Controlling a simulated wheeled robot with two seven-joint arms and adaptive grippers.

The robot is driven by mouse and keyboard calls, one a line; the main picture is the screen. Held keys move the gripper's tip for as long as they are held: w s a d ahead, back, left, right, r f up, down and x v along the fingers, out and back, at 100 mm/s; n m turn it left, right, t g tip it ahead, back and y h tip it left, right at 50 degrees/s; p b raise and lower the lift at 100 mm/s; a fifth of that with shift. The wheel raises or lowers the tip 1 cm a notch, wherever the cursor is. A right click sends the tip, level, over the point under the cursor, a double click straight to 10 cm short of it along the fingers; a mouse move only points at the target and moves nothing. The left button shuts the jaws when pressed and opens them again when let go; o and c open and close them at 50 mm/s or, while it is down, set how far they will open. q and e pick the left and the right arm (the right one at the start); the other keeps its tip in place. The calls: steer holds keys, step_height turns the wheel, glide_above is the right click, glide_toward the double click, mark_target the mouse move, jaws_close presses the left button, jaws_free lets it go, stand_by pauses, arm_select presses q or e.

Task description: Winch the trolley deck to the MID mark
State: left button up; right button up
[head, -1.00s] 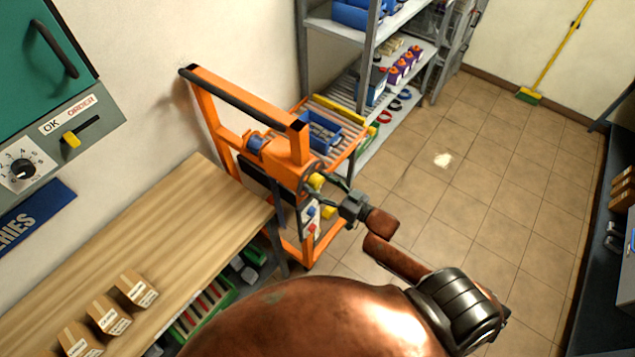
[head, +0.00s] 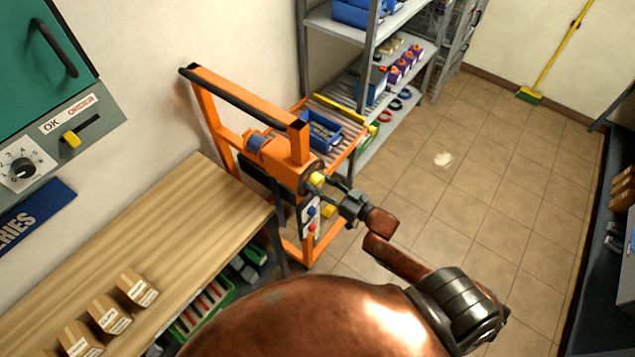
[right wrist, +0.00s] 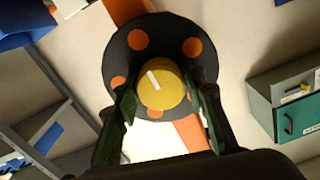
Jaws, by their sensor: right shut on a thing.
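The orange trolley (head: 219,125) stands against the left wall beyond the wooden bench. Its roller deck (head: 352,140) carries a blue bin (head: 318,133) with grey contents. On the near side is the winch wheel, a dark disc with orange spots in the right wrist view (right wrist: 118,60). At its centre is a yellow knob (right wrist: 163,90) with a white line, slanting up to the left. My right gripper (head: 324,186) is shut on this knob, one finger on each side. I cannot make out the MID mark. My left gripper is not in view.
The wooden bench (head: 190,205) with small cartons (head: 108,313) is at the left. A grey shelf rack (head: 371,60) stands behind the trolley.

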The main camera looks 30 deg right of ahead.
steer(key=n, duration=0.3)
steer(key=shift+p, duration=0.4)
steer(key=shift+n, duration=1.7)
steer(key=o, duration=1.2)
steer(key=shift+c, duration=0.2)
steer(key=shift+s+d, duration=0.1)
